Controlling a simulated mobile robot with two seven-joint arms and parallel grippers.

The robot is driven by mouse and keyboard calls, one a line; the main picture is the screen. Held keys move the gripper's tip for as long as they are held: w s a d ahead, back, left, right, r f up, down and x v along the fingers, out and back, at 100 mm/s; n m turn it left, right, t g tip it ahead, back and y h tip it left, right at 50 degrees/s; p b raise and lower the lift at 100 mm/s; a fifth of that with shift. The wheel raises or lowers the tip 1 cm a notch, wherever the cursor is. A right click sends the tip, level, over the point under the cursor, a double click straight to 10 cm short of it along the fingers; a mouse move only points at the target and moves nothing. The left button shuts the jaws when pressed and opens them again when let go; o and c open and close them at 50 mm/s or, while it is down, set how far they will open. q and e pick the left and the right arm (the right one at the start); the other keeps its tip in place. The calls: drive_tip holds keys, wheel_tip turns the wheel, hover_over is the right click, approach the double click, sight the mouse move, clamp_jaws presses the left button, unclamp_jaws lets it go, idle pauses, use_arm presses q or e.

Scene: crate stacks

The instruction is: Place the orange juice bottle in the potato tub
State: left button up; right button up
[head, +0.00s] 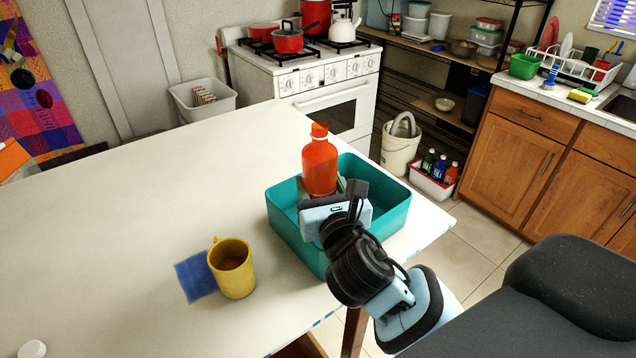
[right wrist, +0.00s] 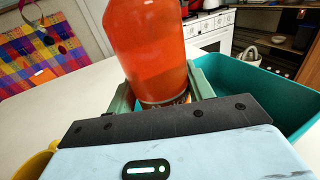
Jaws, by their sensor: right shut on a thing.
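The orange juice bottle (head: 320,165) is orange with an orange cap and stands upright in my right gripper (head: 338,190). In the right wrist view, the gripper's two green fingers close around the lower part of the bottle (right wrist: 148,45). A teal tub (head: 387,217) stands at the table's right edge, and the bottle is over it in the head view. The gripper and bottle hide much of its inside, and I see no potatoes there. I cannot tell how high the bottle is above its floor. The tub also shows in the right wrist view (right wrist: 238,88). My left gripper is out of view.
A yellow mug (head: 233,272) stands on the white table (head: 130,220) left of the tub, beside a blue cloth (head: 195,277). A small white round thing (head: 33,349) lies at the near left. Much of the table's left side is clear.

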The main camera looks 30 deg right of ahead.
idle(0.4)
drive_tip(key=shift+f, duration=0.4)
drive_tip(key=o, duration=1.2)
drive_tip(key=shift+f, duration=0.2)
drive_tip(key=shift+o, duration=0.2)
drive_tip(key=shift+f, duration=0.1)
